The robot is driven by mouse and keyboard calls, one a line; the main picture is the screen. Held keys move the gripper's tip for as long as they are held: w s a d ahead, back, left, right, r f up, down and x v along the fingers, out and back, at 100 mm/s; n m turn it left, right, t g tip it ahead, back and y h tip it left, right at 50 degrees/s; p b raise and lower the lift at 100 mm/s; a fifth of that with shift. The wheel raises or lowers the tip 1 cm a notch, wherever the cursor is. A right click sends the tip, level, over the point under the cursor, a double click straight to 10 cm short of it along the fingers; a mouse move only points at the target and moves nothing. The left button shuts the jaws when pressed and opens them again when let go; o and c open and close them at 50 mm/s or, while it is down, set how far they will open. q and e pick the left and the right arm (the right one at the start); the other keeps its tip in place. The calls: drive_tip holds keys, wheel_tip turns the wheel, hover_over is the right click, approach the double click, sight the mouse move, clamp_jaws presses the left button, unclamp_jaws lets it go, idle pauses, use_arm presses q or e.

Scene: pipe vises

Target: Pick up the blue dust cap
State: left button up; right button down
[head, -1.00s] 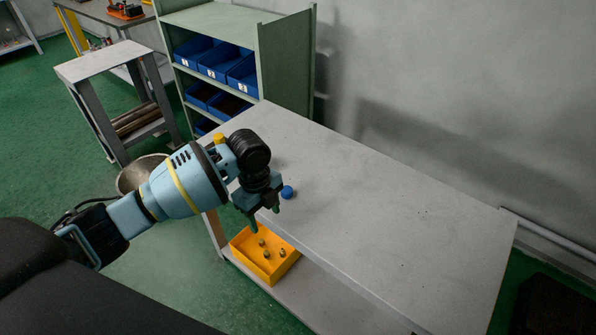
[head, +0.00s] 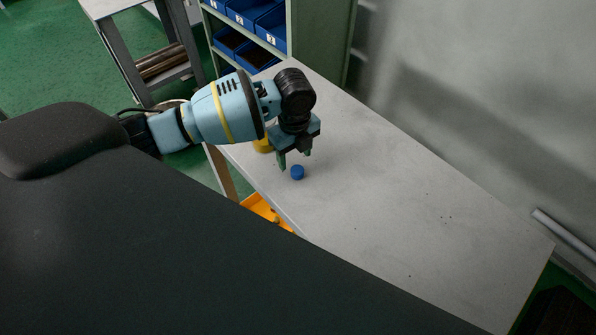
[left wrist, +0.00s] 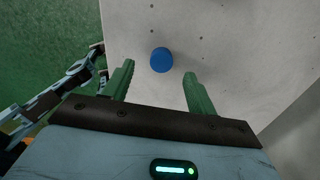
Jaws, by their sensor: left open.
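The blue dust cap (head: 297,172) is a small round piece on the grey table top, near the table's left front edge. My left gripper (head: 295,161) is open and empty, pointing down just behind and above the cap in the head view. In the left wrist view the cap (left wrist: 161,60) lies beyond the open green fingertips (left wrist: 158,78), a little left of the middle of the gap between them. The fingers do not touch it. My right gripper is not in view.
The grey table top (head: 400,210) is mostly bare. A yellow thing (head: 263,146) shows partly behind my left gripper. An orange-yellow bin (head: 262,208) sits below the table edge. A green shelf with blue bins (head: 270,28) stands behind, and a wall is at right.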

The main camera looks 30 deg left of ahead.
sight(297, 170)
use_arm(q)
drive_tip(key=shift+d+f, duration=0.1)
drive_tip(key=shift+f, duration=0.55)
drive_tip(key=f, duration=0.3)
drive_tip(key=shift+d+f, duration=0.2)
drive_tip(key=shift+d, duration=0.05)
drive_tip(key=shift+f, duration=0.65)
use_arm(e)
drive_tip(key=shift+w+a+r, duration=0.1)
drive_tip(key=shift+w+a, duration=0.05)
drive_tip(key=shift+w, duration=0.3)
use_arm(q)
drive_tip(key=c, duration=1)
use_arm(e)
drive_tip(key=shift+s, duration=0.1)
use_arm(q)
drive_tip(key=shift+r, duration=0.2)
drive_tip(key=shift+c, duration=0.2)
